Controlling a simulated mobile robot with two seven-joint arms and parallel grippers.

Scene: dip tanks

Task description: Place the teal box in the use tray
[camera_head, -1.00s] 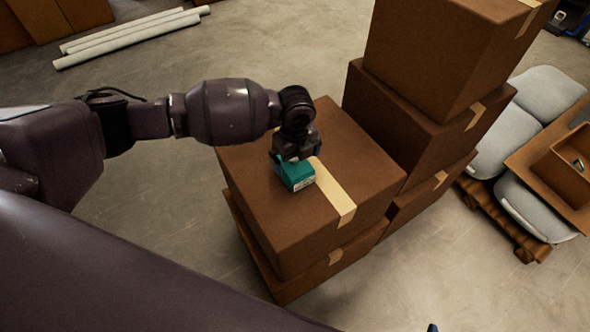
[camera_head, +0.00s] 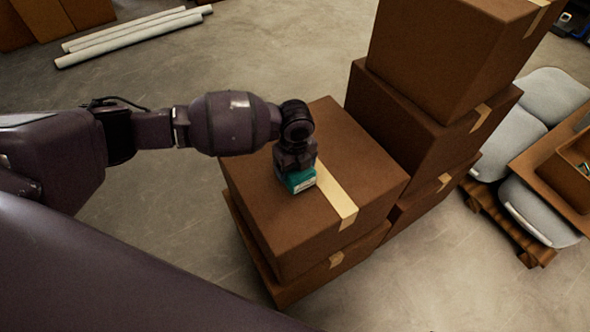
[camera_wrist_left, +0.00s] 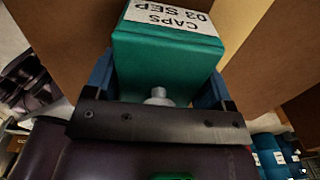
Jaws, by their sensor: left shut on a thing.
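The teal box (camera_head: 299,182) is at my left gripper (camera_head: 297,170), on or just above the top of a brown carton (camera_head: 258,180). The gripper points down and hides the box's upper part. In the left wrist view the teal box (camera_wrist_left: 165,65) sits between the blue fingers of the left gripper (camera_wrist_left: 160,82), which is shut on it. Its white label reads "CAPS 03 SEP". A brown tray (camera_head: 548,187) lies at the right edge, with a smaller bin and a small teal item in it. No marking shows whether it is the use tray. My right gripper is out of view.
A tall stack of brown cartons (camera_head: 425,130) stands right of the carton under my gripper. Grey sacks (camera_head: 535,212) lie on a wooden pallet (camera_head: 505,228) beside the tray. White tubes (camera_head: 130,38) lie on the floor at the back left. Open floor lies in front.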

